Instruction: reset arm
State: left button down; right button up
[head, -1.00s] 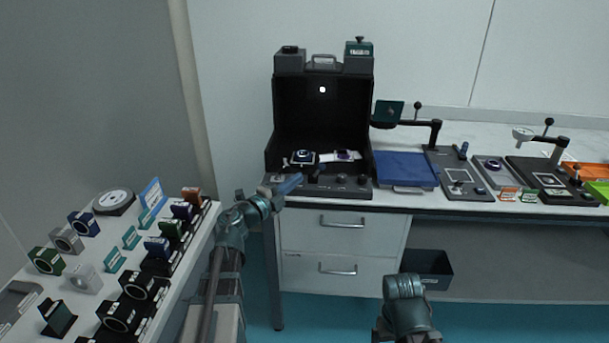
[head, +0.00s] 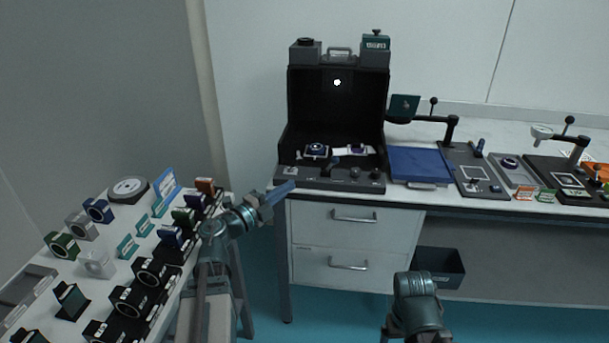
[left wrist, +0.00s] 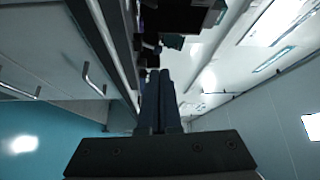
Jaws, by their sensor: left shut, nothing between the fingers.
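My left gripper (head: 284,189) reaches up from the lower left, its two dark blue fingers together and empty. In the head view its tips overlap the front left corner of the black viewing box (head: 338,107) on the bench. In the left wrist view the shut fingers (left wrist: 160,100) point away from the camera with nothing between them. A teal link of my right arm shows at the bottom of the head view; its gripper is out of sight.
A side table (head: 60,290) at left holds several ring mounts and small holders. The bench carries a blue tray (head: 420,163) and several fixtures to the right. Drawers (head: 340,240) sit under the box, with a dark bin (head: 440,266) beside them. Blue floor lies between the tables.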

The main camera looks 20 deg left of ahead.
pick_arm(q)
jog(key=w+r+n+t+y+p, duration=0.2)
jog(key=w+r+n+y+p, duration=0.3)
jog(key=r+n+y+p, duration=0.25)
jog(key=s+d+f+n+g+y+p, duration=0.2)
jog(key=s+d+f+n+g+p, duration=0.15)
jog(key=d+n+g+p, duration=0.2)
jog(key=s+d+f+n+g+y+p, duration=0.1)
jog(key=s+d+f+n+g+p, duration=0.2)
jog(key=s+d+n+g+p, duration=0.25)
jog(key=s+d+m+g+h+p, duration=0.1)
jog(key=s+d+g+p, duration=0.4)
jog(key=s+d, duration=0.8)
jog(key=s+g+h, duration=0.1)
jog(key=s+g, duration=0.1)
jog(key=g, duration=0.1)
jog(key=shift+d+f+g+p, duration=0.25)
jog(key=shift+d+g+p, duration=0.1)
jog(key=shift+d+g, duration=0.05)
